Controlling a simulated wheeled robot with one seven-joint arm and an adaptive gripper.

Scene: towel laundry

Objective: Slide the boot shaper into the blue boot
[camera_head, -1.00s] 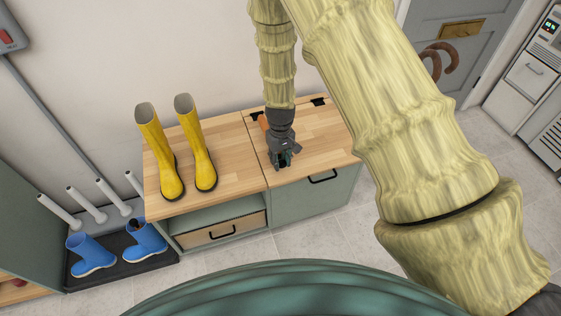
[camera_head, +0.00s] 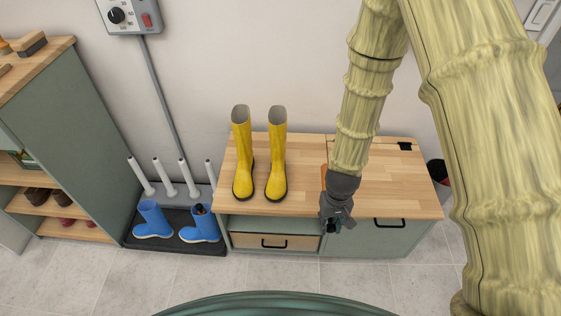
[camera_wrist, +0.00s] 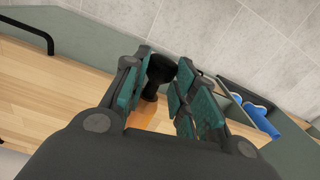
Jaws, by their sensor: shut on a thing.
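Two blue boots stand on a black tray at the lower left of the head view: the left boot (camera_head: 152,221) and the right boot (camera_head: 201,226). Something dark shows in the top of the right boot; the left boot's inside is unclear. Both also show as blue shapes (camera_wrist: 262,120) at the right of the wrist view. My gripper (camera_head: 334,226) is over the front edge of the wooden cabinet top, right of the boots and apart from them. It is shut on the boot shaper, whose black knob (camera_wrist: 161,70) and orange part (camera_wrist: 143,114) show between the fingers.
Yellow boots (camera_head: 275,155) stand on the cabinet top (camera_head: 390,185), left of my gripper. Grey upright pegs (camera_head: 187,175) rise behind the black tray (camera_head: 150,243). A green shelf unit (camera_head: 85,125) stands at left. The floor in front is clear.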

